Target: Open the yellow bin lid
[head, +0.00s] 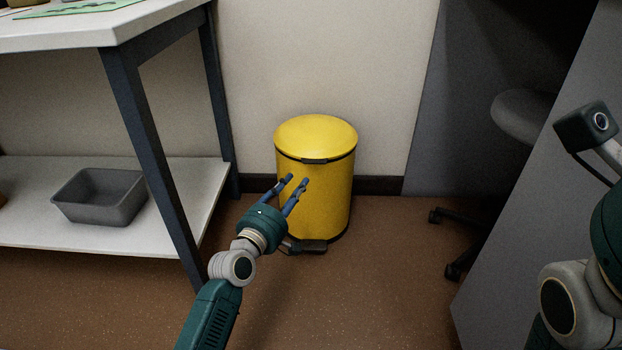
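The yellow bin (330,200) stands upright on the brown floor against the wall. Its domed yellow lid (316,136) is closed, with a dark latch or handle piece (314,161) at the front of the rim. My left gripper (297,180) is open and empty, in front of the bin's body and below the lid rim. I cannot tell whether its fingers touch the bin. My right arm shows at the right edge, but its gripper is out of view.
A bench (90,38) with dark legs and a lower shelf (60,236) stands on the left, with a grey tray (100,195) on the shelf. On the right are a grey panel (530,190) and a wheeled chair (525,115). Floor around the bin is clear.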

